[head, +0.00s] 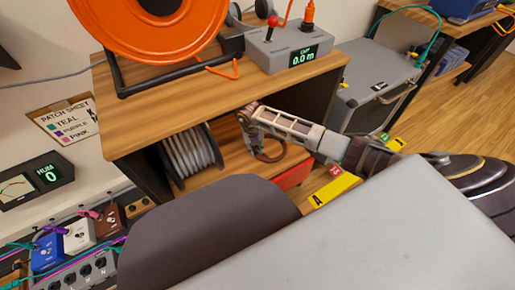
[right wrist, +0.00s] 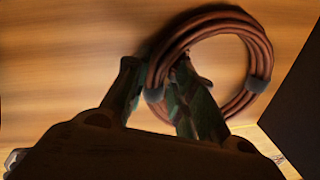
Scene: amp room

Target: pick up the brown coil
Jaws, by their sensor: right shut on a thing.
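The brown coil (right wrist: 258,50) is a ring of reddish-brown cable with dark ties, lying against a wooden surface in the right wrist view. My right gripper (right wrist: 172,75) is shut on the near left part of the ring. In the head view the right gripper (head: 251,118) reaches into the open shelf of the wooden cabinet (head: 120,137). Part of the brown coil (head: 270,157) shows just below the gripper there; the arm hides some of it. My left gripper is not in view.
A grey-white cable coil (head: 190,150) stands in the shelf to the left. The cabinet top carries an orange reel (head: 160,30) and a grey control box (head: 290,48). A dark panel (right wrist: 297,105) borders the shelf on the right in the wrist view. A red object (head: 293,176) lies low at the shelf's front.

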